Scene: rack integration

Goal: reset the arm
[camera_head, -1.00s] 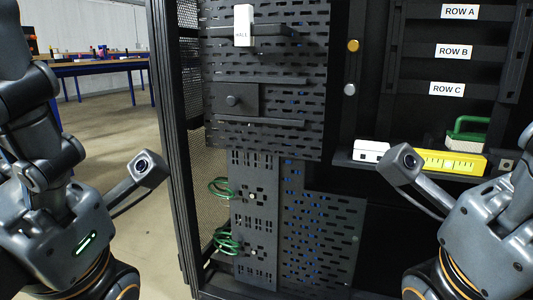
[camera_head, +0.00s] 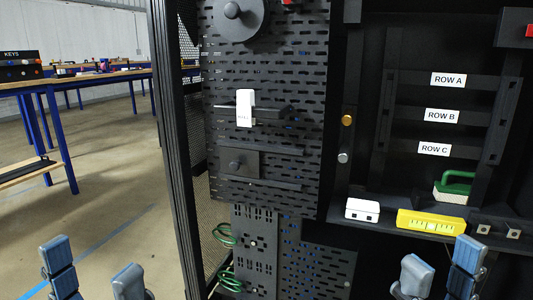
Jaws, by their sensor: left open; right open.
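My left gripper (camera_head: 95,268) shows at the bottom left edge, its two grey-blue fingers apart with nothing between them. My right gripper (camera_head: 441,268) shows at the bottom right, its fingers also apart and empty. Both point upward in front of the rack. Most of both arms is hidden below the picture. Neither gripper appears to hold anything.
A black rack with a perforated panel (camera_head: 285,165) fills the middle. Its shelf carries a white box (camera_head: 362,210), a yellow block (camera_head: 430,222) and a green-handled piece (camera_head: 455,187). Tables (camera_head: 88,77) stand at the back left; the floor (camera_head: 115,190) between is clear.

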